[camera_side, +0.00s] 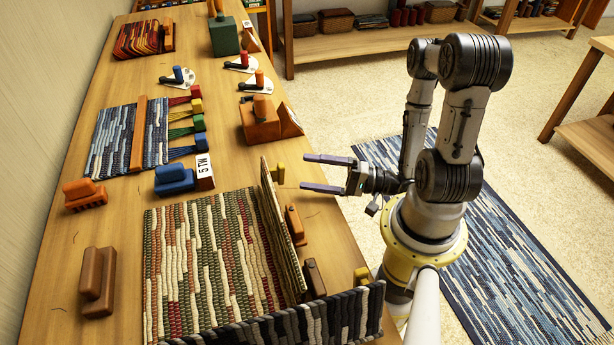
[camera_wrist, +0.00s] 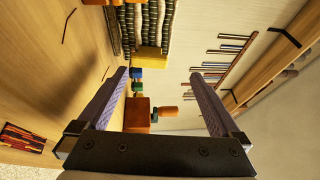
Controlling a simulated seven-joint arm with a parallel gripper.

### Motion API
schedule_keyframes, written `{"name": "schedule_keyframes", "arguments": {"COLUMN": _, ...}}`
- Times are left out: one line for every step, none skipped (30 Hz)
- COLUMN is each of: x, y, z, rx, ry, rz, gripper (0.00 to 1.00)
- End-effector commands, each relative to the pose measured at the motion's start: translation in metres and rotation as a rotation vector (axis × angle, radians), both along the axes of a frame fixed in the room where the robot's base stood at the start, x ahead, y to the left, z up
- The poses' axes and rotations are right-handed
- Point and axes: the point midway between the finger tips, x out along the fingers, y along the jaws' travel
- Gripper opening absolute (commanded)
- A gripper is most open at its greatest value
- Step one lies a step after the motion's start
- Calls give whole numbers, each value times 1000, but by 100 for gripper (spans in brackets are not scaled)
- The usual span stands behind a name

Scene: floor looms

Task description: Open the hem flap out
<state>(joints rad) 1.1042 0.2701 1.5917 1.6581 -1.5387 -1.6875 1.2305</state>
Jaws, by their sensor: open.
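A striped woven rug (camera_side: 205,265) in red, cream and green lies on the wooden table in the side view. Along its right side a striped flap (camera_side: 280,225) stands up steeply, with a yellow tab (camera_side: 280,172) at its far end. A dark grey striped flap (camera_side: 290,322) stands along the near edge, with another yellow tab (camera_side: 361,275) at its right end. My gripper (camera_side: 304,172) is open and empty, just right of the far yellow tab and apart from it. In the wrist view, a yellow block (camera_wrist: 150,60) shows ahead between the fingers (camera_wrist: 160,73), with woven strips beyond it.
Orange and brown blocks (camera_side: 295,224) sit right of the standing flap, close to the table edge. An orange block (camera_side: 262,120) stands further back. A blue block with a label (camera_side: 174,179) and a smaller blue loom piece (camera_side: 112,140) lie left.

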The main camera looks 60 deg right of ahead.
Motion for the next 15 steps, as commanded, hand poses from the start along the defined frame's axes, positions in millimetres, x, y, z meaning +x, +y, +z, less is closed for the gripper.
{"name": "schedule_keyframes", "arguments": {"x": 0, "y": 0, "z": 9, "rx": -2, "ry": -1, "rz": 1, "gripper": 100}}
{"name": "schedule_keyframes", "arguments": {"x": 0, "y": 0, "z": 13, "rx": -2, "ry": -1, "rz": 1, "gripper": 100}}
{"name": "schedule_keyframes", "arguments": {"x": 0, "y": 0, "z": 19, "rx": -3, "ry": -1, "rz": 1, "gripper": 100}}
{"name": "schedule_keyframes", "arguments": {"x": 0, "y": 0, "z": 23, "rx": -2, "ry": -1, "rz": 1, "gripper": 100}}
{"name": "schedule_keyframes", "arguments": {"x": 0, "y": 0, "z": 27, "rx": -2, "ry": -1, "rz": 0, "gripper": 100}}
{"name": "schedule_keyframes", "arguments": {"x": 0, "y": 0, "z": 32, "rx": -3, "ry": -1, "rz": 0, "gripper": 100}}
{"name": "schedule_keyframes", "arguments": {"x": 0, "y": 0, "z": 35, "rx": -2, "ry": -1, "rz": 0, "gripper": 100}}
{"name": "schedule_keyframes", "arguments": {"x": 0, "y": 0, "z": 38, "rx": -3, "ry": -1, "rz": 0, "gripper": 100}}
{"name": "schedule_keyframes", "arguments": {"x": 0, "y": 0, "z": 42, "rx": -2, "ry": -1, "rz": 0, "gripper": 100}}
{"name": "schedule_keyframes", "arguments": {"x": 0, "y": 0, "z": 44, "rx": -1, "ry": 0, "rz": 0, "gripper": 100}}
{"name": "schedule_keyframes", "arguments": {"x": 0, "y": 0, "z": 46, "rx": 0, "ry": 0, "rz": 0, "gripper": 100}}
{"name": "schedule_keyframes", "arguments": {"x": 0, "y": 0, "z": 48, "rx": 0, "ry": 0, "rz": 0, "gripper": 100}}
{"name": "schedule_keyframes", "arguments": {"x": 0, "y": 0, "z": 50, "rx": -1, "ry": 0, "rz": 0, "gripper": 100}}
{"name": "schedule_keyframes", "arguments": {"x": 0, "y": 0, "z": 51, "rx": -1, "ry": 0, "rz": 0, "gripper": 100}}
{"name": "schedule_keyframes", "arguments": {"x": 0, "y": 0, "z": 52, "rx": 0, "ry": 0, "rz": 0, "gripper": 100}}
